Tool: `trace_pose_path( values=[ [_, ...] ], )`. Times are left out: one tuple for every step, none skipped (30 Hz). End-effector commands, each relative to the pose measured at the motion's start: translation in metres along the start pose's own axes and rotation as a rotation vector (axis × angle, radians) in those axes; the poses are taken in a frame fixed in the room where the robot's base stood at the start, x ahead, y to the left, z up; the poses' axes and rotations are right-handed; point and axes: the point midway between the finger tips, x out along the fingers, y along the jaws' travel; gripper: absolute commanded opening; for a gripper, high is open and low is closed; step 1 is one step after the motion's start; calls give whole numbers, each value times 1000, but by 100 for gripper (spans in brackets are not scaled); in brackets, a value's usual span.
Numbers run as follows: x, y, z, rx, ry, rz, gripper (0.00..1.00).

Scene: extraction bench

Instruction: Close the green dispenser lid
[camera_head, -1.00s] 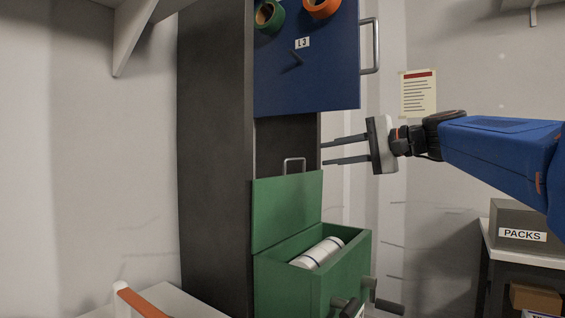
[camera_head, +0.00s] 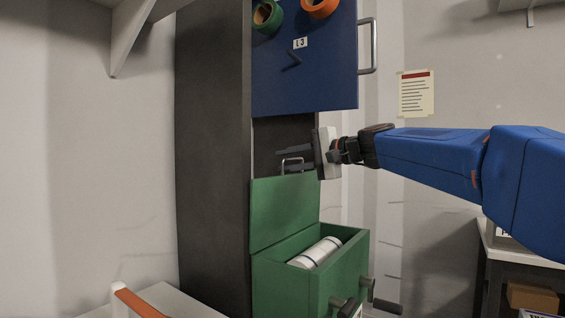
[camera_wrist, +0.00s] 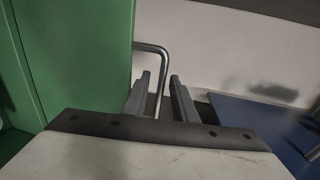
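The green dispenser (camera_head: 340,272) is mounted on the dark column, with its green lid (camera_head: 285,213) standing upright and open at the back. A metal handle (camera_head: 293,160) sticks up from the lid's top edge. My gripper (camera_head: 280,161) is at the height of the handle, its fingers pointing left. In the wrist view the lid (camera_wrist: 88,60) is at the left and the bent handle (camera_wrist: 163,70) passes between my two open fingers (camera_wrist: 158,97). The fingers are apart; I cannot tell whether either touches the handle.
A blue panel (camera_head: 305,85) labelled L3 with a bar handle (camera_head: 374,45) is above. A dark knob (camera_head: 387,307) sticks out in front of the dispenser. A shelf with boxes (camera_head: 535,298) is at the right.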

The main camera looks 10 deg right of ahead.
Motion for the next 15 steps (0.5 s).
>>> trace_pose_path(
  values=[
    [6, 0, 0, 1, -2, 1, 25],
    [8, 0, 0, 1, -1, 1, 25],
    [11, 0, 0, 0, -1, 1, 25],
    [13, 0, 0, 0, 0, 0, 25],
    [15, 0, 0, 0, -1, 0, 25],
    [16, 0, 0, 0, -1, 0, 25],
    [17, 0, 0, 0, -1, 0, 25],
    [17, 0, 0, 0, 0, 0, 25],
    [18, 0, 0, 0, 0, 0, 25],
    [18, 0, 0, 0, 0, 0, 25],
    [18, 0, 0, 0, 0, 0, 25],
    [18, 0, 0, 0, 0, 0, 25],
    [18, 0, 0, 0, 0, 0, 25],
    [18, 0, 0, 0, 0, 0, 25],
    [18, 0, 0, 0, 0, 0, 25]
  ],
)
